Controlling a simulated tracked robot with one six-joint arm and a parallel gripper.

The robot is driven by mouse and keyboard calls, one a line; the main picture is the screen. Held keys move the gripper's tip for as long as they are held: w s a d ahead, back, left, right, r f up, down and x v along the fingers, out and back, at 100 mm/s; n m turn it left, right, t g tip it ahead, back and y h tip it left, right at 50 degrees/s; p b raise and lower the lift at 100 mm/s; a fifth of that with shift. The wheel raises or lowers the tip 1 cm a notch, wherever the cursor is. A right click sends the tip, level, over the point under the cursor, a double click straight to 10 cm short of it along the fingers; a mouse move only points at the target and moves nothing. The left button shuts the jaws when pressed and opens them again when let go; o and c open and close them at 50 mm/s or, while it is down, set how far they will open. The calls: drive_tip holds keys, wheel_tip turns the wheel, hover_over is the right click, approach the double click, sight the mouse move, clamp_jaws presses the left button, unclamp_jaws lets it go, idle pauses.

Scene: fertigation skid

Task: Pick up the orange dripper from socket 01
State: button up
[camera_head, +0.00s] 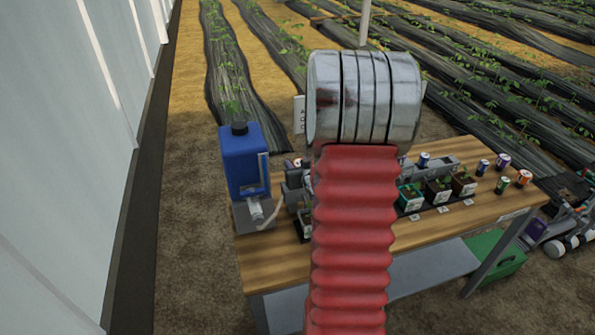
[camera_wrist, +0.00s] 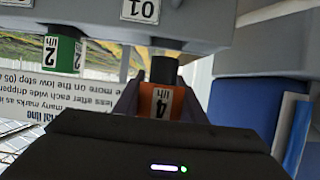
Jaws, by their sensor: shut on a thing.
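The orange dripper (camera_wrist: 158,103), marked 4 l/h, shows in the middle of the wrist view. Its dark stem (camera_wrist: 163,70) reaches up to the grey block by the 01 plate (camera_wrist: 140,9); I cannot tell whether it is still seated in the socket. My gripper (camera_wrist: 160,97) is shut on the orange dripper, with one finger on each side of it. In the head view my red arm hides the gripper and the dripper.
A green dripper (camera_wrist: 62,52) marked 2 l/h sits to the left in the wrist view. A blue jug (camera_head: 243,160) stands at the left of the wooden table (camera_head: 275,258). Potted seedlings (camera_head: 438,190) and several cans stand on the right.

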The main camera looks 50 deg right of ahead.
wheel_tip(320, 180, up, 7)
drive_tip(key=shift+f, duration=0.15)
drive_tip(key=shift+s, duration=0.1)
idle(0.8)
